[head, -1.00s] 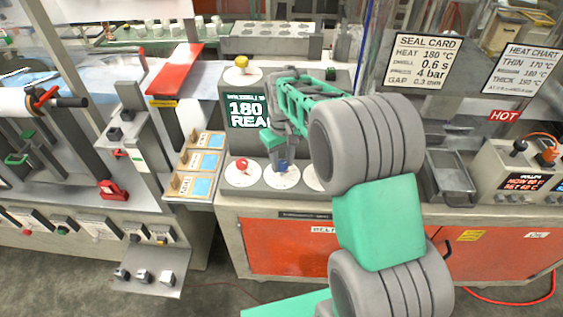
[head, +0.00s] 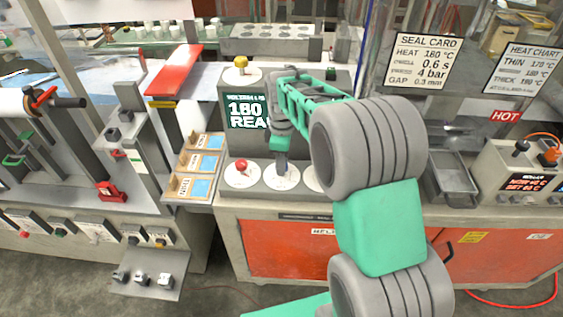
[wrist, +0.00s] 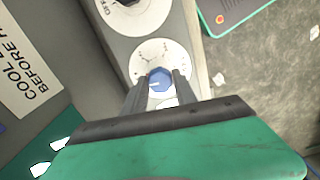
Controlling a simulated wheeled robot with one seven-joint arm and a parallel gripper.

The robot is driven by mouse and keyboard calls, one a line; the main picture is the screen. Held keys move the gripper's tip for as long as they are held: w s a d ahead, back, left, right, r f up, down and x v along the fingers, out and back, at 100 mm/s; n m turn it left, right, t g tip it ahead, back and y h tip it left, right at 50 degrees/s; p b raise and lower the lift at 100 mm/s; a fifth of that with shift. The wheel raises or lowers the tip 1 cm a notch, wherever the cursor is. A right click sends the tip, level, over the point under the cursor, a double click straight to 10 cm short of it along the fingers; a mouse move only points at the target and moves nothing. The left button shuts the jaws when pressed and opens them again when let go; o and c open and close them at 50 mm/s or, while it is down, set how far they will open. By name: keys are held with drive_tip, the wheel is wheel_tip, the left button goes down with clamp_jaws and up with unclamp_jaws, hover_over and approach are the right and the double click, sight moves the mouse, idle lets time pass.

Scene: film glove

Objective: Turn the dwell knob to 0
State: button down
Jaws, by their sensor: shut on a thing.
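A blue knob (wrist: 159,80) stands on a white round dial with dark tick marks in the wrist view. My gripper (wrist: 160,86) points down at it, with one finger on each side, shut on the knob. In the head view my gripper (head: 282,168) is over the middle white dial (head: 282,182) on the front of the grey control box, and its fingers hide most of the knob. No name by this dial can be read, so I cannot confirm that it is the dwell knob. The knob's exact setting is too small to read.
A red knob (head: 241,165) sits on the dial to the left. A third dial (head: 312,178) at the right is partly behind my arm. A lit screen (head: 247,113) reads 180. The seal card (head: 423,60) lists dwell 0.6 s.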

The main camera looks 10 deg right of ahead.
drive_tip(key=shift+w+r+n, duration=0.15)
drive_tip(key=shift+n, duration=0.45)
drive_tip(key=c, duration=1)
unclamp_jaws()
wheel_tip(320, 180, up, 8)
drive_tip(key=shift+f+b, duration=0.2)
drive_tip(key=shift+b, duration=0.4)
